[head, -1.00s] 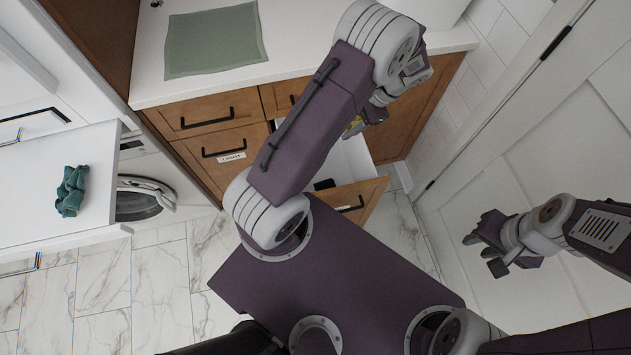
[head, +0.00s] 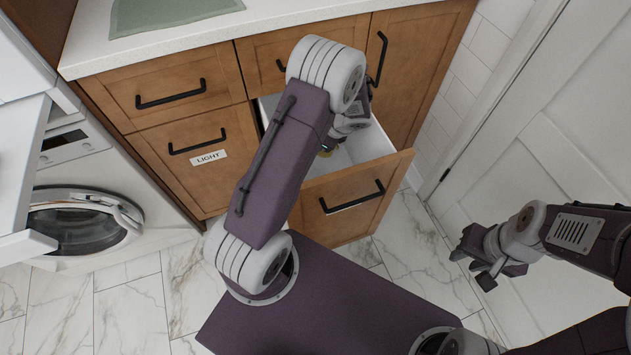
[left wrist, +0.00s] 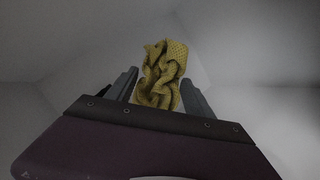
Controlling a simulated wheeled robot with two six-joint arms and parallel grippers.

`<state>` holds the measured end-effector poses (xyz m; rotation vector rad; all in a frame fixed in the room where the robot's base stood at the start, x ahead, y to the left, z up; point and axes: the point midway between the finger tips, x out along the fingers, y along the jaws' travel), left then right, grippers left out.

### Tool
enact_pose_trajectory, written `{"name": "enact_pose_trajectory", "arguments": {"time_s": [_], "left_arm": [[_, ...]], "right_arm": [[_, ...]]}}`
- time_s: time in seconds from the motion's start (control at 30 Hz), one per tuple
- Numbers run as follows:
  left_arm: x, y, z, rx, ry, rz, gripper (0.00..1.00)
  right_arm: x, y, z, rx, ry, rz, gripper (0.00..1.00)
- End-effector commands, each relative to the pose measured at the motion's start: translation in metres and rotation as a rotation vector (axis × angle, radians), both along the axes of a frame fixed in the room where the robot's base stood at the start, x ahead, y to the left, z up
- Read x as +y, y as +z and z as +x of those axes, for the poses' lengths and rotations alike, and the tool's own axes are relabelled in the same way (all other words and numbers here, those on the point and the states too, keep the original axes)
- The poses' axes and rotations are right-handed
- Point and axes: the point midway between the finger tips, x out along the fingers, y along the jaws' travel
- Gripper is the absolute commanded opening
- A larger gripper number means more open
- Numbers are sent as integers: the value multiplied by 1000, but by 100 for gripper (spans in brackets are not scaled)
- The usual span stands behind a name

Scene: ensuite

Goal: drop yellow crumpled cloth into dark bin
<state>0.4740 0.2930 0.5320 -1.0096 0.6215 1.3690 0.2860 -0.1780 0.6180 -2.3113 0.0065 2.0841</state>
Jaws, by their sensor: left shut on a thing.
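The yellow crumpled cloth (left wrist: 160,75) shows clearly in the left wrist view, between the two fingers of my left gripper (left wrist: 161,90), which is shut on it. Pale, smooth walls surround it there. In the head view, my left arm hides most of that gripper, and only a yellow bit shows over the open drawer (head: 376,209). This drawer is white inside with a wooden front and black handle; no label shows on it, and I see no separate dark bin. My right gripper (head: 473,268) is open and empty, at the right by the white door.
A closed drawer labelled LIGHT (head: 195,152) is left of the open one. The white counter (head: 235,28) above carries a green mat (head: 165,12). A washing machine (head: 85,220) stands at the left. The marble floor (head: 135,290) is clear there.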

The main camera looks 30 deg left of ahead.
Motion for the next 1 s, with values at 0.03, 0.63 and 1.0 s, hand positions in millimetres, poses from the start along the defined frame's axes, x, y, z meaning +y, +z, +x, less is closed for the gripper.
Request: {"name": "enact_pose_trajectory", "arguments": {"time_s": [0.03, 0.63, 1.0], "left_arm": [[0, -2, 0, 0, -5, 0, 28], [0, -66, 0, 1, -3, -1, 28], [0, -100, 0, -1, -3, 1, 28]], "right_arm": [[0, -2, 0, 0, 0, 0, 32], [0, -38, 0, 0, 0, 0, 32], [0, -56, 0, 0, 0, 0, 32]]}}
